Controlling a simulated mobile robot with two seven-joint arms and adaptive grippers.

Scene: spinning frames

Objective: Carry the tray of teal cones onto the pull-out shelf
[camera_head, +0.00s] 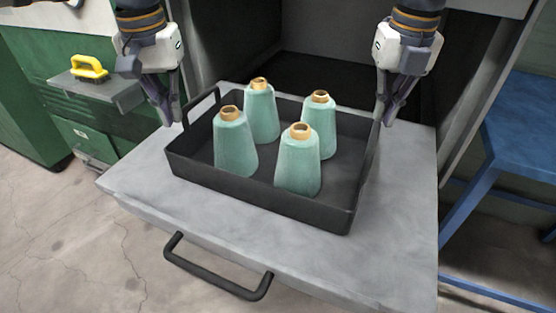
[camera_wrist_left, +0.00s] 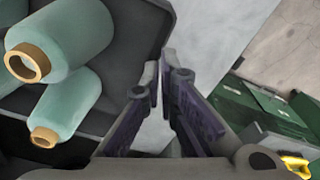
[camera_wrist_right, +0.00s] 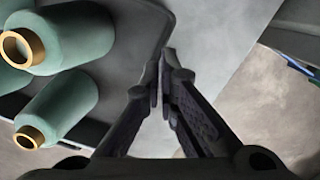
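The dark tray (camera_head: 262,192) rests on the grey pull-out shelf (camera_head: 400,235), inside its edges. Several teal cones (camera_head: 298,163) with tan tips stand upright in it. The tray's left handle (camera_head: 187,113) stands up; the right one is not clearly visible. My left gripper (camera_head: 176,122) is just outside the left handle, fingertips together with nothing seen between them; its wrist view shows the fingers (camera_wrist_left: 165,72) beside the tray. My right gripper (camera_head: 386,118) is by the tray's right side, its fingers (camera_wrist_right: 164,72) also together and apparently empty.
A black pull handle (camera_head: 220,278) projects from the shelf's front. A green cabinet (camera_head: 60,110) with a yellow-handled brush (camera_head: 90,67) stands left. A blue table (camera_head: 520,125) stands right. A dark recess (camera_head: 325,75) lies behind the shelf.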

